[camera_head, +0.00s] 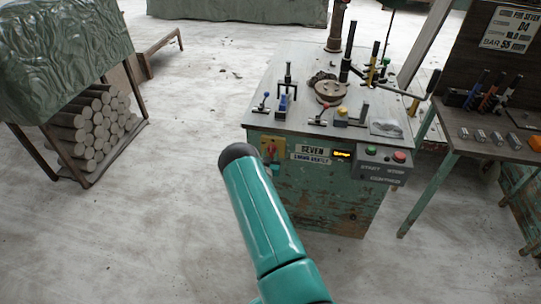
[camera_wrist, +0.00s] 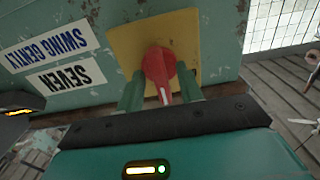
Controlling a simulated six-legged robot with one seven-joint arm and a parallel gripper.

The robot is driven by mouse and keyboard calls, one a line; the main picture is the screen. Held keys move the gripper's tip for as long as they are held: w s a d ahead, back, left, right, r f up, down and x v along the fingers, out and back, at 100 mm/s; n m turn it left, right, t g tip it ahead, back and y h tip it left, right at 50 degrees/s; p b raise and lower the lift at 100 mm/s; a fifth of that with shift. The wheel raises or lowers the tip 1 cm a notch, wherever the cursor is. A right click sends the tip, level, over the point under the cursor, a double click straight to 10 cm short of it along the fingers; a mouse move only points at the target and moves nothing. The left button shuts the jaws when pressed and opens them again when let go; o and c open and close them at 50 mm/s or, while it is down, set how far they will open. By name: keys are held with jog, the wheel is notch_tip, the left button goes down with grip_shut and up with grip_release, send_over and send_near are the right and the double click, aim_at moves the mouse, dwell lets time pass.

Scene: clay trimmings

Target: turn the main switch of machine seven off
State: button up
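The main switch is a red knob (camera_wrist: 160,68) on a yellow plate (camera_wrist: 126,42), seen upside down in the wrist view. A white line marks its handle, which points down in that picture. Beside it is a label (camera_wrist: 72,74) reading SEVEN. My gripper (camera_wrist: 160,92) has its two green fingers apart, one on each side of the knob; I see no clear contact. In the head view the red switch (camera_head: 271,148) is on the front of the green machine (camera_head: 312,185), left of its SEVEN label (camera_head: 310,150).
A control box with a green button (camera_head: 371,150) and a red button (camera_head: 399,156) is at the machine's front right. Tools stand on its top. A side table (camera_head: 478,147) is at right, a rack of cylinders (camera_head: 95,125) at left. Floor in front is clear.

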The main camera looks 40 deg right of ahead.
grip_shut()
jog(key=shift+n, duration=0.3)
jog(key=n, duration=0.2)
jog(key=shift+a+n, duration=0.1)
jog(key=shift+n, duration=0.3)
jog(key=n, duration=0.5)
jog(key=shift+w, duration=0.1)
jog(key=n, duration=0.4)
jog(key=shift+f+n, duration=0.1)
jog(key=shift+n, duration=2.6)
